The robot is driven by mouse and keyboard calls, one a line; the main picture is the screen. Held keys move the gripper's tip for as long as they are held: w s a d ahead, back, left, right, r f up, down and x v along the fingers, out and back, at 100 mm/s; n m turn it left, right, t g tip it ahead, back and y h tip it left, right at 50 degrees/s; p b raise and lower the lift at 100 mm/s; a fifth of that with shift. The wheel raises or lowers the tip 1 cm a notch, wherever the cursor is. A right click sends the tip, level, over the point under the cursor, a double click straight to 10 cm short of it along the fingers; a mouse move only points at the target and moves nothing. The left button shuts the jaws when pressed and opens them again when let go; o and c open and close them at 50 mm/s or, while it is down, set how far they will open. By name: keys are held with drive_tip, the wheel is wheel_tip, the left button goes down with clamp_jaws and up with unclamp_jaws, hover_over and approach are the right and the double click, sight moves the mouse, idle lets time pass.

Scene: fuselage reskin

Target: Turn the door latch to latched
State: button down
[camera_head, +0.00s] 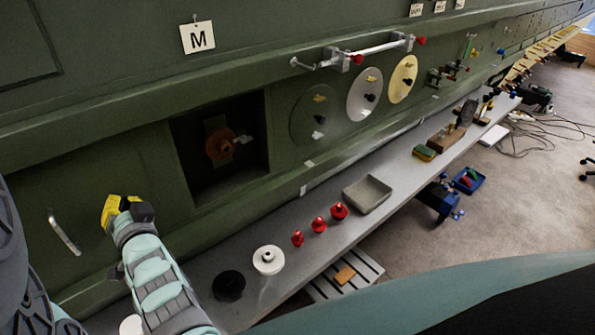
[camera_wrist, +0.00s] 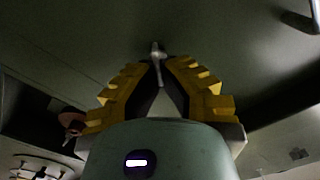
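My gripper (camera_head: 126,209), with yellow fingers, is against the green fuselage panel, left of the square recess. In the wrist view its fingertips (camera_wrist: 158,66) come close together on both sides of a small grey metal lever, which I take as the door latch (camera_wrist: 156,49). The fingers look shut on it; its upper end shows beyond the tips. In the head view the latch is hidden behind my gripper, so its turn position cannot be told there.
A silver bar handle (camera_head: 63,232) is left of my gripper and shows in the wrist view (camera_wrist: 300,22). A dark recess (camera_head: 185,160) with an orange-red round part (camera_head: 221,145) lies to the right. A grey shelf (camera_head: 305,252) below carries red knobs, discs and a tray (camera_head: 367,194).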

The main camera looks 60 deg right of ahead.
drive_tip(key=m+b, duration=0.2)
drive_tip(key=m, duration=0.1)
drive_tip(key=m+b, duration=0.2)
drive_tip(key=m, duration=0.2)
drive_tip(key=f+m+b, duration=0.1)
drive_tip(key=m+b, duration=0.2)
drive_tip(key=shift+s+d, duration=0.1)
drive_tip(key=shift+d, duration=0.2)
drive_tip(key=shift+m, duration=0.4)
drive_tip(key=c, duration=1.2)
unclamp_jaws()
drive_tip(key=shift+r, duration=0.1)
drive_tip(key=shift+o, duration=0.2)
